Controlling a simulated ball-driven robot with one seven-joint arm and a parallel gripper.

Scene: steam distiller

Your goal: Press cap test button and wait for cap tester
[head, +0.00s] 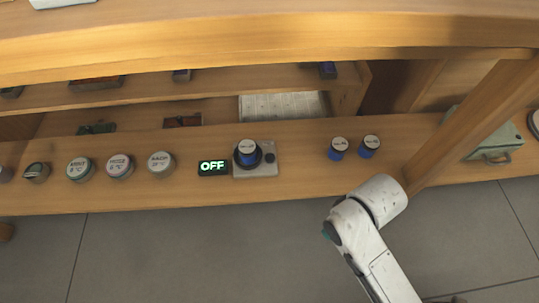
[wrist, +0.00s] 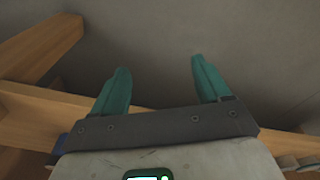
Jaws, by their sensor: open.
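The cap tester (head: 254,166) is a small grey block on the wooden bench. A blue cap with a pale label (head: 247,152) sits in it, and a dark round button (head: 269,157) is at its right side. A black display (head: 213,167) just left of it reads OFF in green. My gripper (wrist: 160,85) shows in the wrist view with two teal fingers apart and nothing between them. In the head view only my white arm shows at lower right, in front of the bench; the fingers are hidden there. The tester is not visible in the wrist view.
Two blue caps (head: 338,148) (head: 369,146) stand right of the tester. Several round labelled containers (head: 120,166) stand to its left. A wooden post (head: 470,125) and a green box (head: 487,137) are at right. A shelf overhangs the bench. Grey floor lies in front.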

